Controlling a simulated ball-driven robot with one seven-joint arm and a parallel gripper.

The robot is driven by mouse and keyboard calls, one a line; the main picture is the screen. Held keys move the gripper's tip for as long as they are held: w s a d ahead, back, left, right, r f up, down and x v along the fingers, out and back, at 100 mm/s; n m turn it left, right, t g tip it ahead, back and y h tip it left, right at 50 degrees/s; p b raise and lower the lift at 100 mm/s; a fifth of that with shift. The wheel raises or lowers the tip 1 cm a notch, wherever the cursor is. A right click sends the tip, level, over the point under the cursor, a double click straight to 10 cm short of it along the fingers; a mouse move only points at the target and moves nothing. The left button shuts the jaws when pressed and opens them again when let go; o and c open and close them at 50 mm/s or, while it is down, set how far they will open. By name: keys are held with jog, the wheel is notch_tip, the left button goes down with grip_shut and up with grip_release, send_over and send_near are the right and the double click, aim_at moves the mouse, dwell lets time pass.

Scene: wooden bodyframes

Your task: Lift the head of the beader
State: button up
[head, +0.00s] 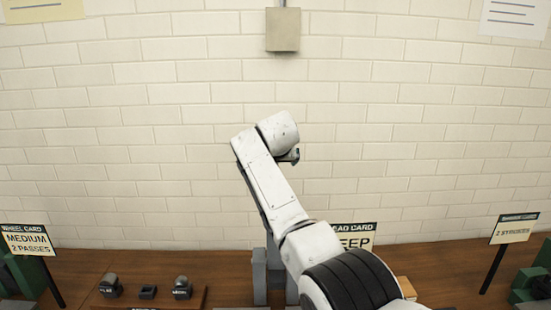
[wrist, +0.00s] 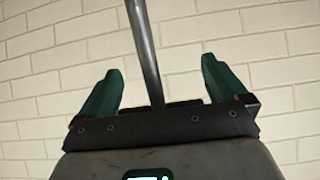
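My gripper (wrist: 160,66) shows in the wrist view with its two green fingers wide apart. A grey metal rod (wrist: 146,50) runs between the fingers from the top edge down to the palm. The fingers stand clear of it on both sides; I cannot tell whether it touches the palm or what it belongs to. In the head view my arm rises in front of the wall, and the gripper is mostly hidden behind the wrist. Grey uprights (head: 259,276) stand on the bench behind my arm, perhaps part of the beader. Its head is not clearly seen.
A "MEDIUM 2 PASSES" card (head: 27,240) is at left, a "2 STROKES" card (head: 514,229) at right. Small dark blocks (head: 148,292) sit on the wooden bench. Green machines (head: 530,283) flank it.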

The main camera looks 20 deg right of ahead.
jog(key=b+v, duration=0.3)
jog(key=v, duration=0.8)
jog(key=shift+b, duration=0.3)
dwell(0.4)
